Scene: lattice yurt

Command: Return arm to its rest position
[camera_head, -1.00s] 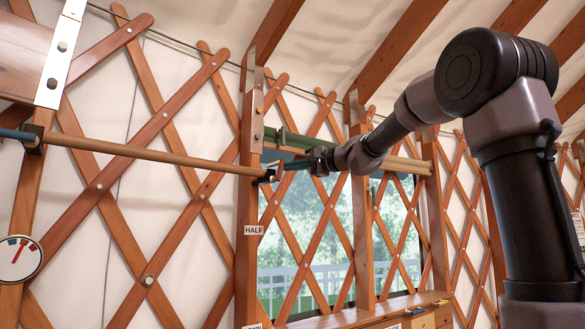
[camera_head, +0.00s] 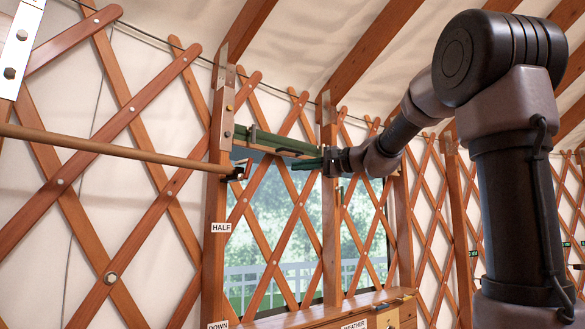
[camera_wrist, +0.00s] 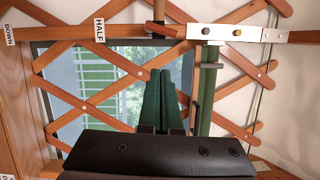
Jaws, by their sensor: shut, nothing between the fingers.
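My gripper (camera_head: 318,163) is shut and empty in the head view, in front of the window at the height of the rolled green blind. Its green fingers point left, toward the wooden pole, and are apart from it. In the wrist view my gripper (camera_wrist: 160,80) shows as two green fingers lying together, pointing at the lattice wall. My arm (camera_head: 440,85) reaches from the right side of the picture, bent at the large dark joint at the top right.
A long wooden pole (camera_head: 110,146) runs across the left, ending at a dark bracket on the post (camera_head: 217,180) with the HALF label (camera_head: 221,227). The lattice wall (camera_head: 150,120) and window (camera_head: 270,240) lie behind. A wooden ledge (camera_head: 330,310) juts out below the window.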

